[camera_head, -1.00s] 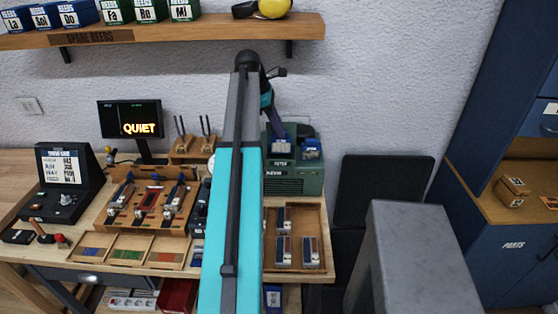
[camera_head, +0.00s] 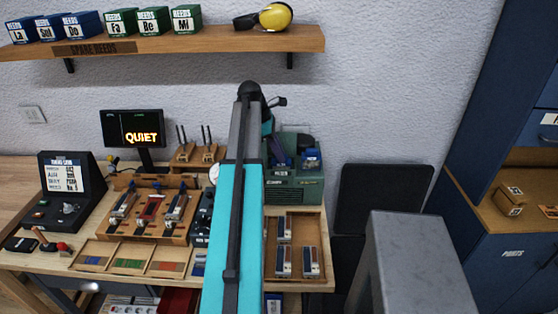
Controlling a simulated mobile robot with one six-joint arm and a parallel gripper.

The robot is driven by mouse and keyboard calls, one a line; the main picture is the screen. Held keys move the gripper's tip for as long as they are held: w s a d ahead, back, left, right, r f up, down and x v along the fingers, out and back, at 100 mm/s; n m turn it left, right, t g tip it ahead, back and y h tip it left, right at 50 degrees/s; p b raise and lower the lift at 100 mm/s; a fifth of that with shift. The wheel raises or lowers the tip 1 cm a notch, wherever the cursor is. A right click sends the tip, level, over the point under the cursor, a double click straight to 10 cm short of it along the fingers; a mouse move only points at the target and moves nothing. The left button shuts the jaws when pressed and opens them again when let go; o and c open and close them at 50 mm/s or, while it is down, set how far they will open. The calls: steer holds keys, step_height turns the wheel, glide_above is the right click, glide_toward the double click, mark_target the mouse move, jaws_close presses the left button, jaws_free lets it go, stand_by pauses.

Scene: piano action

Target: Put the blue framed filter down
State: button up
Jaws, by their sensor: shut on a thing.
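My gripper (camera_head: 275,140) is at the end of my arm, over the left part of the green machine (camera_head: 293,187), and is mostly hidden behind the arm. It is shut on a dark blue piece (camera_head: 282,153), which seems to be the blue framed filter. The piece is at the machine's top; I cannot tell whether it touches it. A second blue item (camera_head: 311,160) with a pale label sits on the machine's top right.
A wooden tray (camera_head: 324,268) with several small reed blocks lies in front of the machine. Left are a wooden rack (camera_head: 150,228), a monitor reading QUIET (camera_head: 134,129) and a control console (camera_head: 62,188). A shelf (camera_head: 180,48) hangs above. A grey block (camera_head: 418,245) stands right.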

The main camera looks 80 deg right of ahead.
steer(key=shift+f+p, duration=0.45)
steer(key=shift+f, duration=1.15)
steer(key=shift+f, duration=0.15)
steer(key=o, duration=0.9)
steer(key=shift+r, duration=0.2)
steer(key=shift+b+v, duration=1.55)
steer(key=shift+v, duration=4.4)
